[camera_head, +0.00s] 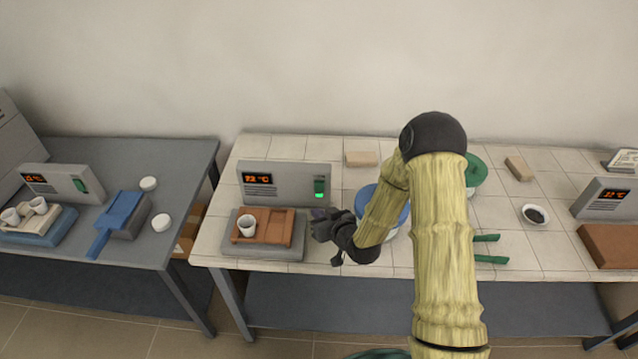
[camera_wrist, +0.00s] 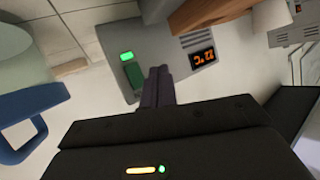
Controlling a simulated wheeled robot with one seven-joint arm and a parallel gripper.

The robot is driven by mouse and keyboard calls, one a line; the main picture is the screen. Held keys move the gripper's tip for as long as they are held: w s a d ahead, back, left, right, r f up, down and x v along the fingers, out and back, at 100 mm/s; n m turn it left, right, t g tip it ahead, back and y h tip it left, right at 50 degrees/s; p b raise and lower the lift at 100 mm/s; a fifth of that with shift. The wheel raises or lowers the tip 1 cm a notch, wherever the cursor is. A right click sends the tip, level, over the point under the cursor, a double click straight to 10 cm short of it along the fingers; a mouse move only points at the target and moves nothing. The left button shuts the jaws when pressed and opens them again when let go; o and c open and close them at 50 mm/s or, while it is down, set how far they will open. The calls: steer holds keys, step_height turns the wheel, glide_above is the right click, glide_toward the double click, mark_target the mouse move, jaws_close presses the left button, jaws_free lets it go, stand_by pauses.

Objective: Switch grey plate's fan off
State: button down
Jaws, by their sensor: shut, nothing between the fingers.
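The grey plate (camera_head: 230,250) lies on the tiled table, with a brown tray (camera_head: 268,240) and a white cup (camera_head: 247,226) on it. Behind it stands a grey box (camera_head: 285,180) with an orange display (camera_head: 257,179) and a green switch (camera_head: 320,187) under a lit green light. The wrist view shows this box (camera_wrist: 175,45), its display (camera_wrist: 203,58), the lit light (camera_wrist: 127,57) and the switch (camera_wrist: 134,76). My gripper (camera_head: 318,214) is shut and empty in front of the box, below the switch. Its fingers (camera_wrist: 158,85) appear beside the switch; contact cannot be told.
A blue-lidded pot (camera_head: 370,197) stands just right of my gripper, partly behind my arm; its blue handle (camera_wrist: 20,125) is close in the wrist view. Another display box (camera_head: 55,183) stands on the left table, and one (camera_head: 605,200) at the right. Green tongs (camera_head: 488,259) lie near the front.

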glide_toward(315, 186)
steer(key=shift+s+a+f+p+x, duration=0.1)
steer(key=shift+x, duration=0.75)
steer(key=shift+s+a+f+p+x, duration=0.1)
steer(key=shift+s+a+p+x, duration=0.05)
steer(key=shift+x, duration=0.7)
steer(key=shift+s+a+f+p+x, duration=0.1)
steer(key=shift+x, duration=0.75)
steer(key=shift+w, duration=0.1)
steer(key=shift+s, duration=0.2)
steer(key=shift+w, duration=0.1)
steer(key=shift+w, duration=0.4)
steer(key=shift+w+r+b, duration=0.1)
steer(key=shift+w+b, duration=0.2)
steer(key=shift+s, duration=0.15)
steer(key=shift+s, duration=0.6)
